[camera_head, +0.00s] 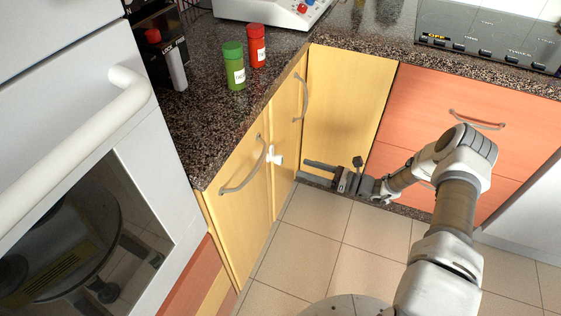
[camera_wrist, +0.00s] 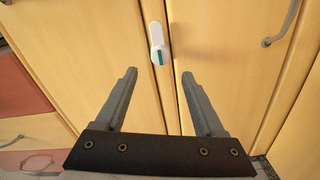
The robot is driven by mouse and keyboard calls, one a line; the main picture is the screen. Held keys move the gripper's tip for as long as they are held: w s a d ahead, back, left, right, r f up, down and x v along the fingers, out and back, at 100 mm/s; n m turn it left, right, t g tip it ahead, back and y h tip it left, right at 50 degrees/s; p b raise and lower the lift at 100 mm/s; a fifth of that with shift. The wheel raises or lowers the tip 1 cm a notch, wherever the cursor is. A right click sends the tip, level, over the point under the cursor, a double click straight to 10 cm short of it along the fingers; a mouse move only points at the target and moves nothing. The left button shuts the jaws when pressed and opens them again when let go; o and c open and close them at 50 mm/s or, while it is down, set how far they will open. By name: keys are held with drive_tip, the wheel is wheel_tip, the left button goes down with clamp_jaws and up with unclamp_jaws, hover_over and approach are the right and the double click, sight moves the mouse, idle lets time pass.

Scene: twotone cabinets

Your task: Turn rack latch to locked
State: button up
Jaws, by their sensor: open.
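The white latch (camera_head: 273,155) sits on the yellow cabinet front, near the seam between two doors. In the wrist view the latch (camera_wrist: 158,45) is a white upright piece with a teal mark on its lower part, ahead of and between my fingers. My gripper (camera_head: 305,170) is low in front of the yellow doors, to the right of and a little below the latch in the head view. In the wrist view my gripper (camera_wrist: 158,73) is open and empty, its fingertips apart from the latch. I cannot tell from the markings which latch position is the locked one.
Curved door handles (camera_head: 246,168) stick out on the yellow doors. A granite counter (camera_head: 205,125) above holds a green jar (camera_head: 234,68) and a red jar (camera_head: 257,46). A grey oven with a white bar handle (camera_head: 75,150) stands at left. The tiled floor (camera_head: 310,240) is open.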

sight(282, 161)
drive_tip(key=b+x, duration=0.1)
drive_tip(key=x, duration=0.8)
drive_tip(key=shift+w+a, duration=0.15)
drive_tip(key=shift+a, duration=0.15)
drive_tip(key=shift+c, duration=0.3)
clamp_jaws()
